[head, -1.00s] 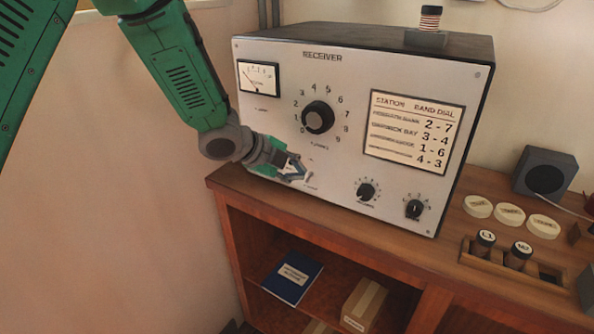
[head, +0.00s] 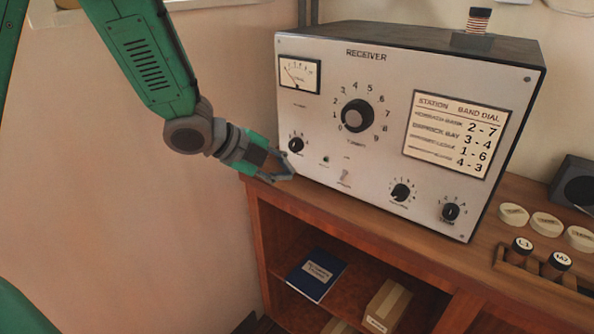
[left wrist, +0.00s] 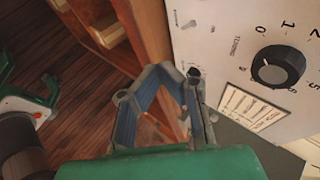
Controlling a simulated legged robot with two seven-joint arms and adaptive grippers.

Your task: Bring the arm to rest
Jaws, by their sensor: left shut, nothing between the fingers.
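My left gripper (head: 285,170) is in the head view, at the lower left corner of the receiver (head: 385,160). Its arm comes down from the upper left. The fingers are shut with nothing between them; they also show in the left wrist view (left wrist: 178,78). The gripper is beside the small left knob (head: 296,145) and left of the toggle switch (head: 345,176). I cannot tell whether it touches the receiver's front. The large tuning knob (head: 357,115) is clear of it and also shows in the left wrist view (left wrist: 277,67).
The receiver stands on a wooden cabinet (head: 262,187) with open shelves holding a blue book (head: 316,274) and a box (head: 387,305). A rack with labelled coils (head: 521,250), pale discs (head: 546,223) and a speaker (head: 575,184) are at right. The wall side at left is free.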

